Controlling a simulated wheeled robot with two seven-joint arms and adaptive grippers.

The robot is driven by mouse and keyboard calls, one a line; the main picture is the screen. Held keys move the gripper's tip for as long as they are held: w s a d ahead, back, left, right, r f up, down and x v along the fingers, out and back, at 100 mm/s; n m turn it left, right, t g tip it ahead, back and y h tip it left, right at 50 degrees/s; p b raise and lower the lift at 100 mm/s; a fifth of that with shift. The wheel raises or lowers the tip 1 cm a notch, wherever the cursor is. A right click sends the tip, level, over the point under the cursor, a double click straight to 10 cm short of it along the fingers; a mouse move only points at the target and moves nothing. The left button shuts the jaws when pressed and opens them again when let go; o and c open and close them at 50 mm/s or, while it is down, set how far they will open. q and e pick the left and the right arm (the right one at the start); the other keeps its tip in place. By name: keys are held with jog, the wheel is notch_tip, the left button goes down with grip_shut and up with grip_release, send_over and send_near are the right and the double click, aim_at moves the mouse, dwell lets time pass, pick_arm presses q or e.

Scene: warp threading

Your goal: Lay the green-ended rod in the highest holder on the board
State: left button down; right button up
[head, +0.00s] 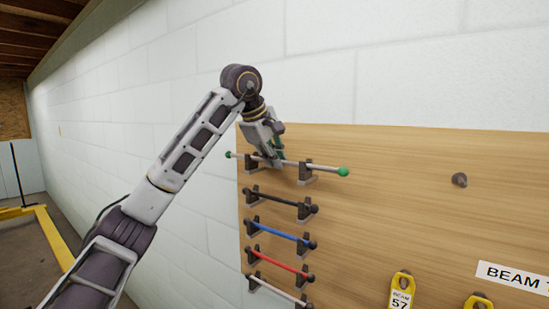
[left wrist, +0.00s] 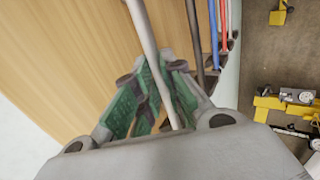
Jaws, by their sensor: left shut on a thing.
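The green-ended rod (head: 325,169) lies roughly level across the highest holder (head: 305,175) at the top left of the wooden board. A green ball shows at each end. The rod passes at both dark brackets of this holder; I cannot tell whether it rests fully in them. My left gripper (head: 277,162) is shut on the rod between the two brackets. In the left wrist view the pale rod (left wrist: 146,35) runs between the green-padded fingers (left wrist: 152,100). My right gripper is not in view.
Below, holders bear a black rod (head: 278,197), a blue rod (head: 278,231), a red rod (head: 278,261) and a pale rod (head: 278,289). The wooden board (head: 400,200) has a dark peg (head: 459,180) and yellow tags (head: 401,288) to the right. A white block wall stands behind.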

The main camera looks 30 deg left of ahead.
pick_arm(q)
jog(key=shift+f, duration=0.15)
jog(key=c, duration=1.4)
grip_release()
jog(key=shift+c, duration=0.2)
jog(key=v, duration=1.2)
